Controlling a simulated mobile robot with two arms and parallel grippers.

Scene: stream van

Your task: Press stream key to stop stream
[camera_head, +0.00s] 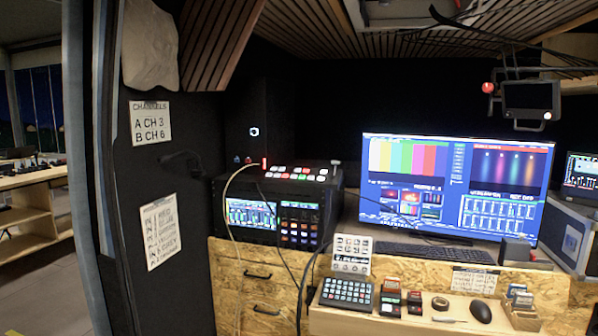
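A black keypad (346,293) with rows of small lit keys lies on the wooden shelf at the lower middle. A white card (351,254) with a grid of icons stands behind it. A switcher panel (297,174) with white, red and green buttons sits on top of the black rack at the left of the desk. The key labels are too small to read, so I cannot tell which is the stream key. A large monitor (455,187) shows colour bars and several panels. Neither of my grippers is in view.
The shelf also holds small boxes (390,297), a tape roll (440,303) and a mouse (481,311). A keyboard (434,252) lies before the monitor. Cables (231,190) hang past the rack's front. A dark wall (165,220) with paper signs stands at the left.

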